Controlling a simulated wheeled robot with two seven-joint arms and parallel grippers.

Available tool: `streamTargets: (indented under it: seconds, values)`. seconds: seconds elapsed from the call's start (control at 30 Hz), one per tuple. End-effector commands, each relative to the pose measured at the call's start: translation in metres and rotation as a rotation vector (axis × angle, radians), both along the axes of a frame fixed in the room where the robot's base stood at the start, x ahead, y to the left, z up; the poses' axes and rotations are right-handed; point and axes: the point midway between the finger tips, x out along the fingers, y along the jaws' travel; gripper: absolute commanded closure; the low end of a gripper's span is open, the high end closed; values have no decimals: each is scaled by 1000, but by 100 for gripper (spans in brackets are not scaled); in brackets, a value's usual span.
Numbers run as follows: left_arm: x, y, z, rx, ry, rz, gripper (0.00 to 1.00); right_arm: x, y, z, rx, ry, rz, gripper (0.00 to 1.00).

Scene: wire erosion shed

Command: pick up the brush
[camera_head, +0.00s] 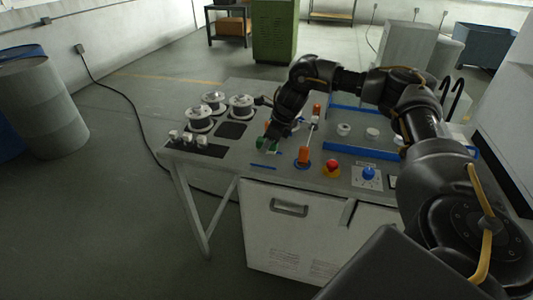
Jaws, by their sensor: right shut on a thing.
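My right gripper (269,141) reaches down over the left part of the grey worktable (228,158). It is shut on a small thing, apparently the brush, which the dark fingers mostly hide. Green patches show at the fingertips, and I cannot tell whether they belong to the fingers or to the brush. I also cannot tell whether the held thing touches the tabletop. My left gripper is not in view.
An orange-handled tool (304,155) stands in a blue ring just right of the gripper. A red button (331,168) and a blue knob (368,173) are near the front edge. Several wire spools (198,119) stand at left. A grey drum (40,105) stands on the floor.

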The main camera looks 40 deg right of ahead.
Motion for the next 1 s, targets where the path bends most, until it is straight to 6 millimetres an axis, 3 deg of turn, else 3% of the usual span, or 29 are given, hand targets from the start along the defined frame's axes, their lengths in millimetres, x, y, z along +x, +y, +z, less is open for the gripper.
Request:
streamTargets:
  seconds: [0.1,0.3,0.5,0.97,1.0]
  values:
    - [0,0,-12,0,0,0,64,-19,13,27,-1,-8,5,91]
    - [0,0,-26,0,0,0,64,-58,37,46,-3,-6,5,91]
    - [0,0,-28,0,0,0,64,-84,54,64,-3,-5,3,91]
    - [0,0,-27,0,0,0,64,-95,61,69,-1,-1,-2,91]
    - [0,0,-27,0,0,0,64,-95,61,68,0,0,-1,69]
